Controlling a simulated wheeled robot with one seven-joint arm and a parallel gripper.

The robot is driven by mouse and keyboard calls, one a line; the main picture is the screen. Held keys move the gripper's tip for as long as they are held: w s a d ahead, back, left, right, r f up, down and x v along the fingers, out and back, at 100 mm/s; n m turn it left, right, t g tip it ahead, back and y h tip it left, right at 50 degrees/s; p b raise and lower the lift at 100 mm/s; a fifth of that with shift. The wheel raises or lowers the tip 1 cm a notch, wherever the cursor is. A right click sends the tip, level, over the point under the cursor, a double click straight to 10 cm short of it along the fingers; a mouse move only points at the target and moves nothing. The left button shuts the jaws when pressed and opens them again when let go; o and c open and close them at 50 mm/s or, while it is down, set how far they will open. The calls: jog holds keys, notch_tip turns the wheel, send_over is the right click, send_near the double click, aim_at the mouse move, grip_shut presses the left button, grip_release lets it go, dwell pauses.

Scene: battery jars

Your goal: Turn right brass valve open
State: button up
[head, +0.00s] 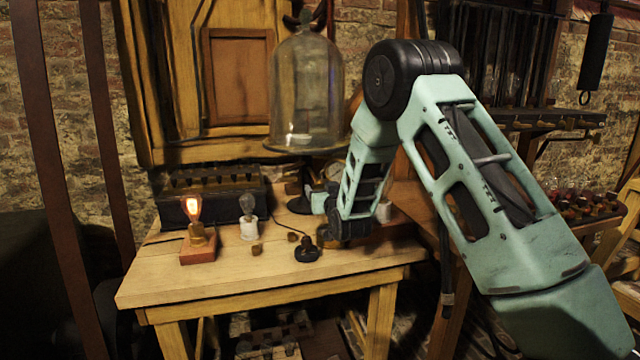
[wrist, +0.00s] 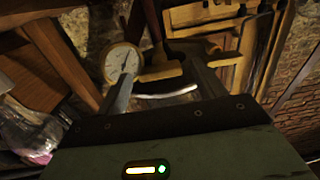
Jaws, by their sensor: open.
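In the wrist view, a brass-coloured piece (wrist: 160,73), which looks like a valve handle, lies between the two fingers of my gripper (wrist: 158,80). The fingers are apart, one on each side of it; I cannot tell whether either touches it. A round white-faced gauge (wrist: 122,62) is just left of the brass piece. In the head view, my gripper (head: 318,202) is low behind my forearm, at the back of the wooden table under the glass bell jar (head: 305,95). My arm hides the right brass valve there, and how far it is turned cannot be seen.
On the wooden table (head: 160,285) stand a lit bulb on a red block (head: 198,250), an unlit bulb (head: 248,218) and a black knob-like piece with a cord (head: 306,250). A dark battery box (head: 215,195) is behind them. The table's front strip is clear.

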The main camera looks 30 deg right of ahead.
aim_at(320, 184)
jog(key=shift+x, duration=2.1)
jog(key=shift+c, duration=0.3)
jog(key=c, duration=0.9)
jog(key=shift+c, duration=0.2)
